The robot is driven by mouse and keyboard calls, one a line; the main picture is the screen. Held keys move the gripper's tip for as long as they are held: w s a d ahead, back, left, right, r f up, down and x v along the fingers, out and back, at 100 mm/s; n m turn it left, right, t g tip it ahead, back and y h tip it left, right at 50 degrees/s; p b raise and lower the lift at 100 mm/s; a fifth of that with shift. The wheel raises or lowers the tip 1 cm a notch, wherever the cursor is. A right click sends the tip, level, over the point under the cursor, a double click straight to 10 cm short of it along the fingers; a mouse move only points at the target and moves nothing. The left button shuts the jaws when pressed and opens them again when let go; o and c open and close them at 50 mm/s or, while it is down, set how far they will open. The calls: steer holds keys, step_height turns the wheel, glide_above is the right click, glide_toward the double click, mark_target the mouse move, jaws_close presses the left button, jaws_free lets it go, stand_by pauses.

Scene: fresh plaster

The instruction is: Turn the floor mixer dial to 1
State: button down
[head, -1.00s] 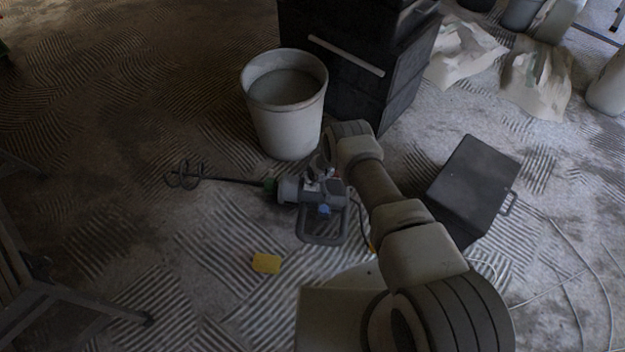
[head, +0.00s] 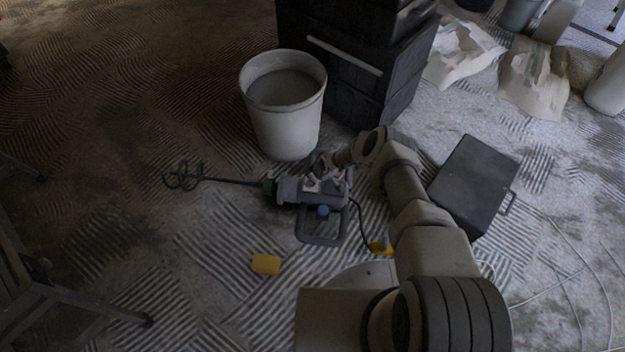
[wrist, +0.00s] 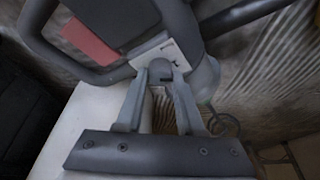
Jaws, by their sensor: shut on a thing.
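The floor mixer (head: 290,191) lies on the floor in the head view, its whisk pointing left and its grey frame handle toward me. A blue knob shows on its body. My gripper (head: 317,174) is at the mixer's upper side, partly hard to make out there. In the wrist view my gripper (wrist: 160,82) has its fingers closed around a small grey dial (wrist: 161,68). The dial sits at a pale plate with small markings on the mixer's body. The markings are too small to read, and the fingers hide the dial's sides.
A bucket of grey mix (head: 284,125) stands just behind the mixer, with a dark drawer cabinet (head: 345,75) beside it. A dark box (head: 474,182) stands right of my arm. A yellow block (head: 265,264) lies in front. Floor at left is mostly clear.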

steer(key=c, duration=0.5)
jaws_free()
steer(key=shift+s+d+r+p, duration=0.1)
steer(key=shift+r+p, duration=0.25)
steer(key=shift+r, duration=0.05)
steer(key=p+v, duration=0.8)
steer(key=v, duration=0.8)
steer(key=shift+d+r, duration=0.1)
steer(key=shift+r, duration=0.1)
